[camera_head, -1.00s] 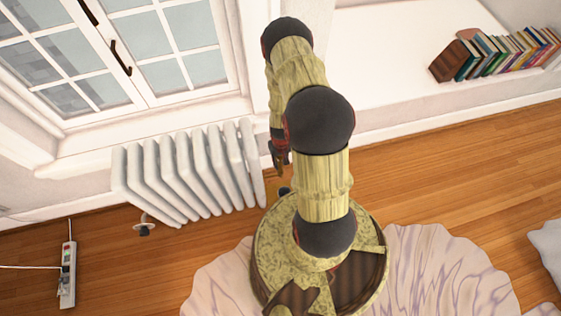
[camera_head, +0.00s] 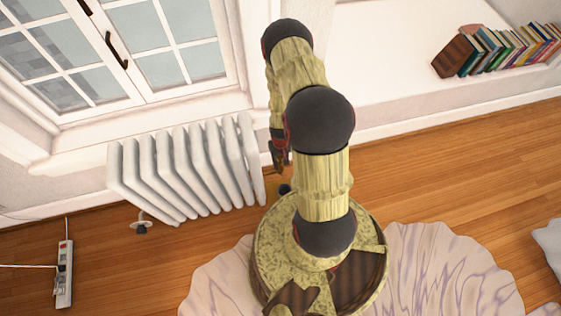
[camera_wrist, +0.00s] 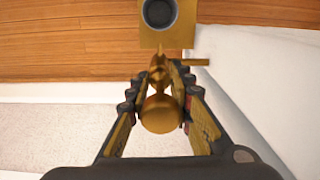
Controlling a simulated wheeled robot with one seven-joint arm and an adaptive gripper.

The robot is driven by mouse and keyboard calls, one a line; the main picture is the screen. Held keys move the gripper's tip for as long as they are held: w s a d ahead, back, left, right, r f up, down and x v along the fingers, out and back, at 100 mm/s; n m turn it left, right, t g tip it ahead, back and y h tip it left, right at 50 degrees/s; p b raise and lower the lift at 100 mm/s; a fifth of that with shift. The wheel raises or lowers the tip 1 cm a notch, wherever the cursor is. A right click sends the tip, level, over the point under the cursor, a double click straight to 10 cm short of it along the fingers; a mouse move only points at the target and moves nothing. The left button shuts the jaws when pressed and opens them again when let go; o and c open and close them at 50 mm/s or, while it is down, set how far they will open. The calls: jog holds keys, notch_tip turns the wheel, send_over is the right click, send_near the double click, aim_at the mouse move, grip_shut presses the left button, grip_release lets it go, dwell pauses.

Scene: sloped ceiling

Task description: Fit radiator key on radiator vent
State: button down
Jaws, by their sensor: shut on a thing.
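My gripper (camera_wrist: 160,88) is shut on a brass radiator key (camera_wrist: 161,114) in the wrist view. The key has a rounded body between the fingers and a narrower end pointing up the picture. A short brass stub (camera_wrist: 196,62), which looks like the radiator vent, sticks out from the white radiator (camera_wrist: 250,75) just right of the key's narrow end. Whether they touch, I cannot tell. In the head view the white ribbed radiator (camera_head: 185,170) stands below the window, and my gripper (camera_head: 279,160) hangs at its right end. The key and vent are hidden there by my arm.
A brass-coloured square piece with a dark round top (camera_wrist: 158,22) lies beyond the key. A valve (camera_head: 141,225) is at the radiator's lower left. A power strip (camera_head: 64,273) lies on the floor at left. Wooden floor (camera_head: 450,150) is clear at right; books (camera_head: 495,50) stand on the ledge.

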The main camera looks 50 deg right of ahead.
jog(key=shift+f, duration=0.2)
jog(key=c, duration=1.5)
grip_release()
jog(key=shift+r, duration=0.1)
notch_tip(320, 180, up, 12)
jog(key=shift+f, duration=0.1)
